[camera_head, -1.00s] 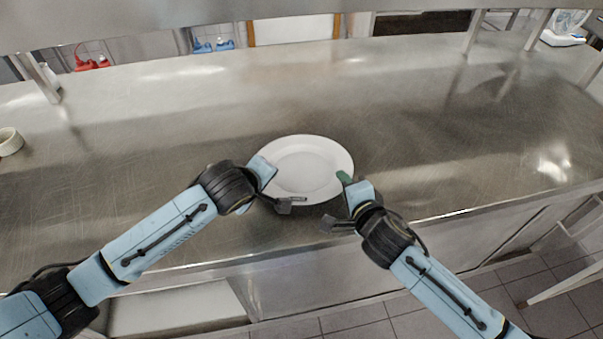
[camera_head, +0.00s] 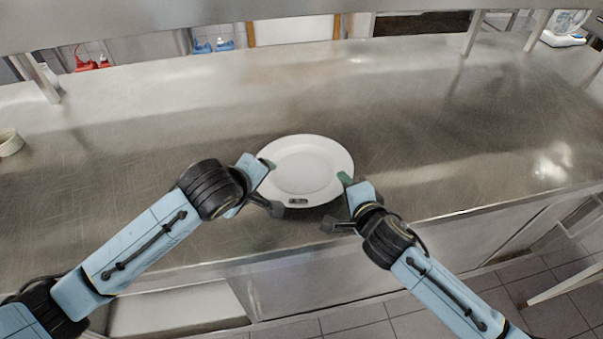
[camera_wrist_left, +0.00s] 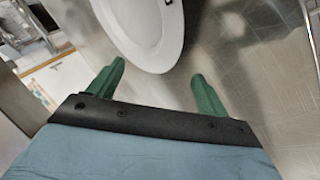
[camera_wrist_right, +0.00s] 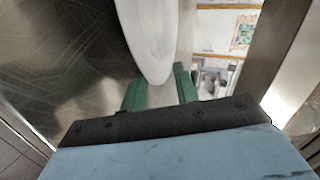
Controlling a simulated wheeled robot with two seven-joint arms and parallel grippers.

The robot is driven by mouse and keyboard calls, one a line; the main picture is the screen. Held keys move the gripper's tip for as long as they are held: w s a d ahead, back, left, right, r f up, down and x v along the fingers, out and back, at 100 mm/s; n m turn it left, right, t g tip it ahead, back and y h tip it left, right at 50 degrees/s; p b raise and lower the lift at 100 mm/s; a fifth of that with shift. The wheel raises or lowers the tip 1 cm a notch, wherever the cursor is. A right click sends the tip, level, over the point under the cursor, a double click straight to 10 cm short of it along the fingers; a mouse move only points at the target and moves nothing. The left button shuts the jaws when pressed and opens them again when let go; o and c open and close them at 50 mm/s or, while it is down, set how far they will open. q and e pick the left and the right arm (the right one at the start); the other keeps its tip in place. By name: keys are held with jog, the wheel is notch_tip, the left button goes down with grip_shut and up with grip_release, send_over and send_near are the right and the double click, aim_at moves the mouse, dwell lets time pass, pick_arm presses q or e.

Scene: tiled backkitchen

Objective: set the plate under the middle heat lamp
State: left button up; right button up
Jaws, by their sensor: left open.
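The round white plate (camera_head: 303,172) appears near the front edge of the steel counter, between my two grippers. My left gripper (camera_head: 277,186) is open beside the plate's left side. In the left wrist view, its green fingers (camera_wrist_left: 157,86) are wide apart, with the plate (camera_wrist_left: 150,35) just beyond the tips. My right gripper (camera_head: 338,200) is at the plate's right front side. In the right wrist view, the plate's rim (camera_wrist_right: 155,60) reaches between its fingers (camera_wrist_right: 160,82), which are closer together; whether they press on it is unclear. No heat lamp can be made out.
The steel counter (camera_head: 430,130) is broad and clear behind and beside the plate. A shelf (camera_head: 250,10) on posts runs overhead along the top. A roll (camera_head: 9,142) sits at the far left, and a scale-like device (camera_head: 563,35) at the back right.

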pick_arm(q)
jog(key=d+v, duration=0.1)
jog(key=v, duration=0.5)
jog(key=shift+s+a+r, duration=0.3)
jog(key=shift+a, duration=0.2)
pick_arm(e)
jog(key=o, duration=0.8)
jog(key=shift+o, duration=0.2)
jog(key=v, duration=1.2)
jog(key=shift+r, duration=0.1)
